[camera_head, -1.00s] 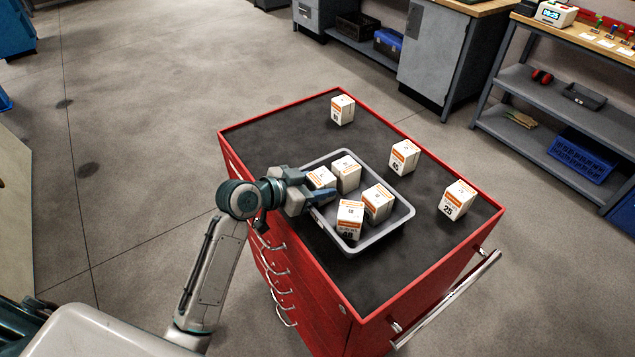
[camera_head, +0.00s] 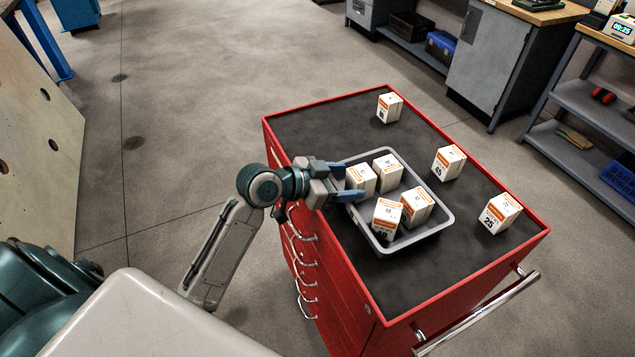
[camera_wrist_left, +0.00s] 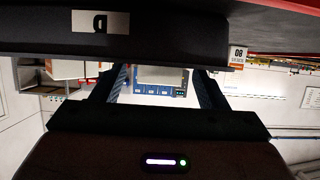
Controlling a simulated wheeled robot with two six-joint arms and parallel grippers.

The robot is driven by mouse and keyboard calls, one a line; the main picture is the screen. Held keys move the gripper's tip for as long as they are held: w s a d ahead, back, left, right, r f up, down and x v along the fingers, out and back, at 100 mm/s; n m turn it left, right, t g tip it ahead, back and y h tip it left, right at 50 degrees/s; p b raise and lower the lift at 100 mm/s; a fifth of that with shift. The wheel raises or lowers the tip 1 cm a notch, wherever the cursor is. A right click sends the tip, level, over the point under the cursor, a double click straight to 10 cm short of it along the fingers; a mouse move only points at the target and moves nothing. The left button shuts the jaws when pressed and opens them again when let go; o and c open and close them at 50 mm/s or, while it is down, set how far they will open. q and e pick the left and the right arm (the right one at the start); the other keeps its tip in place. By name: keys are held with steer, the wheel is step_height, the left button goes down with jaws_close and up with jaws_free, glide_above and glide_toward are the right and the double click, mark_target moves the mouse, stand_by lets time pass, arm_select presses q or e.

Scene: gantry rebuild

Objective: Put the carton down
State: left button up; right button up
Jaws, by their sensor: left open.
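A grey tray (camera_head: 437,229) on the cart top holds several white cartons with orange bands. The carton nearest my left gripper (camera_head: 361,179) stands in the tray's left corner. My left gripper (camera_head: 350,184) is open at the tray's left rim, its fingers pointing at this carton. One finger passes in front of the carton's lower part, so I cannot tell whether they touch. In the left wrist view no carton is clearly between the fingers (camera_wrist_left: 155,88). My right gripper is not in view.
The red cart has a dark top (camera_head: 310,125) with a raised red rim. Outside the tray stand a carton at the back (camera_head: 389,107), carton 45 (camera_head: 448,163) and carton 25 (camera_head: 500,213). Bare dark top lies around them. A grey cabinet (camera_head: 487,60) stands behind.

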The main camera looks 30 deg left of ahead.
arm_select(q)
steer(key=b+v, duration=0.1)
steer(key=v, duration=0.5)
steer(key=shift+s+a, duration=0.25)
steer(key=shift+a, duration=0.05)
steer(key=shift+v, duration=0.8)
steer(key=shift+r, duration=0.15)
